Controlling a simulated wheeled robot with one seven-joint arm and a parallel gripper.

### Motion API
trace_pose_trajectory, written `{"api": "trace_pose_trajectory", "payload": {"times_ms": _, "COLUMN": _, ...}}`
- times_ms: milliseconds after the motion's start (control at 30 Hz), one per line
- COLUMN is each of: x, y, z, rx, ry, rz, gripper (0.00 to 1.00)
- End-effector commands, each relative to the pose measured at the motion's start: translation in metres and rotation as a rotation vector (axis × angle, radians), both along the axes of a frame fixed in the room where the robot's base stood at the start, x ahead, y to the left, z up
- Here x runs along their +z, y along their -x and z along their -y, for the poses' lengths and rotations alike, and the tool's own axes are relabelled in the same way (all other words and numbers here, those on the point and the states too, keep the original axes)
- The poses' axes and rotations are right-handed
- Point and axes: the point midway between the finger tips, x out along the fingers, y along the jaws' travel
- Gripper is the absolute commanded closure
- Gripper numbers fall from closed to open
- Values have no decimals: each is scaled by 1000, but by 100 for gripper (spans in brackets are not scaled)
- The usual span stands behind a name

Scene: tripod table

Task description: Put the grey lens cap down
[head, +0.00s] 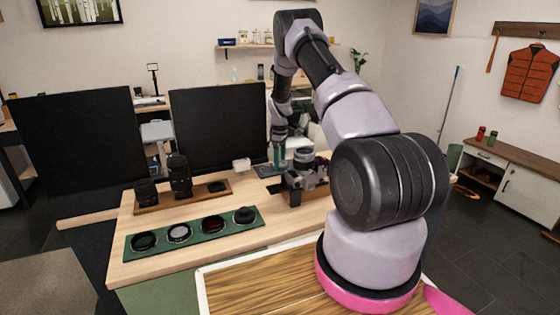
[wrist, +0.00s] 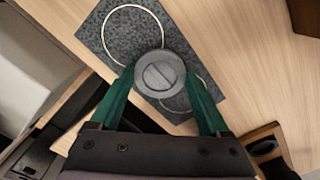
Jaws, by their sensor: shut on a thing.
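The grey lens cap (wrist: 160,73) is a round disc with a bar across its middle, seen in the wrist view. My gripper (wrist: 160,77) has its two green fingers closed on the cap's sides. The cap is over a dark speckled mat (wrist: 112,38) marked with two pale circles, overlapping the edges of both; I cannot tell whether it touches the mat. In the head view my gripper (head: 277,157) points down at the back of the table, over the mat (head: 264,171). The cap cannot be made out there.
A camera-like device (head: 305,178) stands just right of my gripper. A wooden tray (head: 205,194) holds dark lenses, and a green tray (head: 193,242) holds several round discs. Two dark panels (head: 220,125) stand behind.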

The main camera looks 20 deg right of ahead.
Motion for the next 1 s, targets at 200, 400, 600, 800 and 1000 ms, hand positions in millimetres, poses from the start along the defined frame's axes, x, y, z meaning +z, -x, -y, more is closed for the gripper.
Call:
{"api": "trace_pose_trajectory", "payload": {"times_ms": 200, "x": -3, "y": 0, "z": 0, "rx": 0, "ry": 0, "rz": 0, "gripper": 0}}
{"api": "trace_pose_trajectory", "payload": {"times_ms": 400, "x": -2, "y": 0, "z": 0, "rx": 0, "ry": 0, "rz": 0, "gripper": 0}}
{"api": "trace_pose_trajectory", "payload": {"times_ms": 600, "x": 16, "y": -1, "z": 0, "rx": 0, "ry": 1, "rz": 4, "gripper": 0}}
{"api": "trace_pose_trajectory", "payload": {"times_ms": 800, "x": 59, "y": -1, "z": 0, "rx": 0, "ry": 1, "rz": 4, "gripper": 0}}
{"api": "trace_pose_trajectory", "payload": {"times_ms": 1000, "x": 98, "y": 0, "z": 1, "rx": -1, "ry": 1, "rz": 2, "gripper": 0}}
